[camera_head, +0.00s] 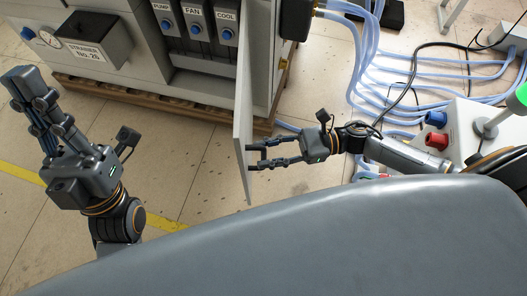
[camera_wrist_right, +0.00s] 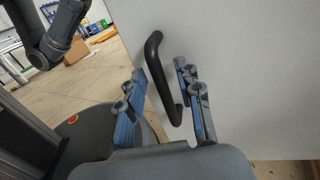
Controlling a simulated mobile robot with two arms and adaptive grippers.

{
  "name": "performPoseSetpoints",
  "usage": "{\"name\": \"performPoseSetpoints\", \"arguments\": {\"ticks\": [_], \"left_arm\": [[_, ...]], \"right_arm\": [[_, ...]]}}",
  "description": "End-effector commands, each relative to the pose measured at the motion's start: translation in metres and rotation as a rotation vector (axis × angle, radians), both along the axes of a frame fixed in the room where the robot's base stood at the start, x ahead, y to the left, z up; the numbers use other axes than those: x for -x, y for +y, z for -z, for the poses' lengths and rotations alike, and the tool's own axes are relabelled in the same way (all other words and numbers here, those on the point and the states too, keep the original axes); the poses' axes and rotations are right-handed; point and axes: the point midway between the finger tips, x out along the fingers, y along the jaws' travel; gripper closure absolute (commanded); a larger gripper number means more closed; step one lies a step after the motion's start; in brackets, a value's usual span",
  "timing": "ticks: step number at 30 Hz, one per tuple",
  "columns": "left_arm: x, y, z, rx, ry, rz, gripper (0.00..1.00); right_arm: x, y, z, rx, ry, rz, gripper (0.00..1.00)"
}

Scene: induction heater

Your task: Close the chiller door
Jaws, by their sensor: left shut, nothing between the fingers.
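The chiller door (camera_head: 242,135) stands open, seen nearly edge-on in the head view, swung out from the cabinet. In the right wrist view its white face (camera_wrist_right: 245,75) fills the right side and carries a black bar handle (camera_wrist_right: 154,60). My right gripper (camera_head: 251,157) is at the door's face from the right. Its fingers are apart, with the handle between them in the right wrist view (camera_wrist_right: 160,78); I see no clear grip on it. My left gripper (camera_head: 22,84) is shut and empty, away to the left of the door, above the floor.
The chiller cabinet (camera_head: 135,50) sits on a wooden pallet (camera_head: 140,102), with FAN and COOL switches and a strainer box (camera_head: 95,42). Blue hoses (camera_head: 365,75) and a black cable lie to the right. A white box with blue and red connectors (camera_head: 465,125) stands at right. Floor left of the door is clear.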

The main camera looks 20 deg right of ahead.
Motion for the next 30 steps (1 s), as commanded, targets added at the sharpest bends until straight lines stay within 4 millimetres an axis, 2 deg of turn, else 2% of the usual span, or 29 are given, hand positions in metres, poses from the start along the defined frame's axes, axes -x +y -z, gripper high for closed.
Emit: {"name": "performPoseSetpoints", "arguments": {"ticks": [4, 12, 13, 18, 30], "left_arm": [[0.0041, 0.0009, -0.0008, 0.008, -0.022, 0.002, 1.00], [0.0048, 0.0010, -0.0012, 0.008, -0.026, 0.002, 1.00], [0.0048, 0.0010, -0.0012, 0.008, -0.026, 0.002, 1.00], [0.0048, 0.0010, -0.0011, 0.007, -0.025, 0.001, 1.00], [0.0043, 0.0009, -0.0012, 0.007, -0.023, 0.001, 1.00]], "right_arm": [[-0.0012, 0.0093, -0.0002, -0.001, -0.001, 0.000, 0.65], [-0.0013, 0.0108, -0.0002, 0.000, 0.000, 0.000, 0.65], [-0.0013, 0.0108, -0.0002, 0.000, 0.000, 0.000, 0.67], [-0.0011, 0.0106, -0.0001, 0.000, 0.000, 0.000, 1.00], [-0.0020, 0.0123, -0.0002, -0.001, 0.001, 0.007, 1.00]]}}
